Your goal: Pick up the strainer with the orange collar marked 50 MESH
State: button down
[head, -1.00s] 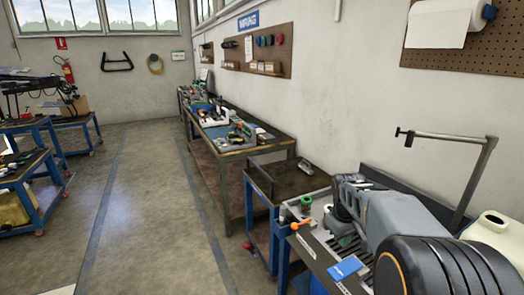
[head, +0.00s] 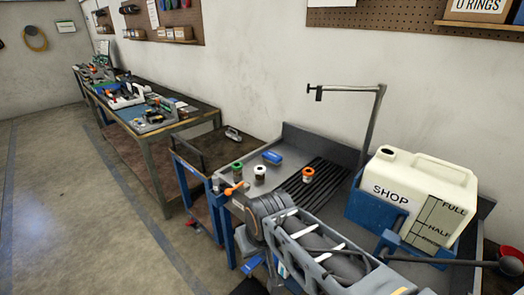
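Several small strainer-like cups stand on the grey bench top by the wall. A large grey part with ribbed black sections, apparently of my own arm, fills the lower middle and hides the front of the bench. I cannot make out my gripper's fingers.
A blue object (head: 272,157) lies behind the cups. The dark slotted rack (head: 318,180) is to their right. A white SHOP jug (head: 415,195) sits in a blue holder, and a bent grey post (head: 372,130) rises behind. An orange handle (head: 233,189) is at the bench's left edge.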

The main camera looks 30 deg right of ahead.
aim_at(309, 172)
jog(key=z, duration=1.05)
jog(key=i, duration=0.3)
jog(key=u, duration=0.3)
